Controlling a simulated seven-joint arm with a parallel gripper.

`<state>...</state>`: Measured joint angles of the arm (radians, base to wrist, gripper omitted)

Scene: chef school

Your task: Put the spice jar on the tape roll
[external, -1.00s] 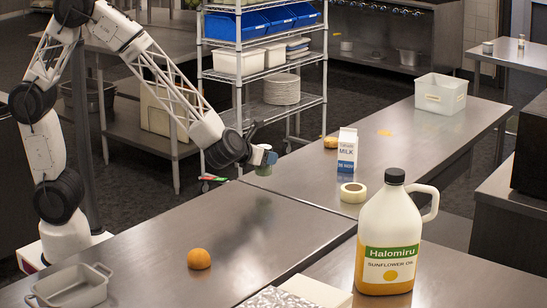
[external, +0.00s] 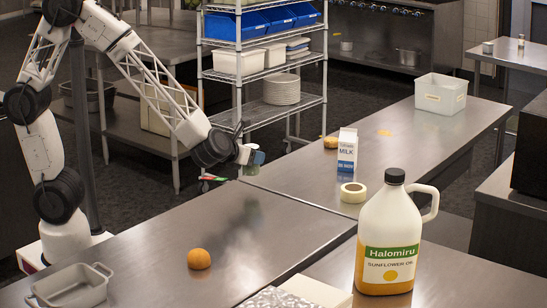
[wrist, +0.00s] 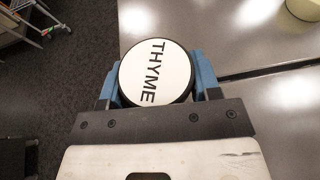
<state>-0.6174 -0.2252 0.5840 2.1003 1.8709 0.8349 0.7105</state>
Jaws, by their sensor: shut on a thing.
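The spice jar shows in the wrist view as a round white lid marked THYME (wrist: 157,73) with a dark rim. My gripper (wrist: 160,88) is shut on it, a blue finger on each side. In the external view my gripper (external: 250,157) holds the jar above the far edge of the near table; only a small greenish part of the jar shows. The tape roll (external: 353,193) is pale yellow and lies flat on the table, to the right of my gripper. Its edge also shows at the top right of the wrist view (wrist: 303,10).
A milk carton (external: 347,150) stands just behind the tape roll. A large sunflower oil jug (external: 389,240) stands in front of it. An orange (external: 199,259) and a grey pan (external: 72,288) are on the near table. A white bin (external: 440,94) is farther back.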

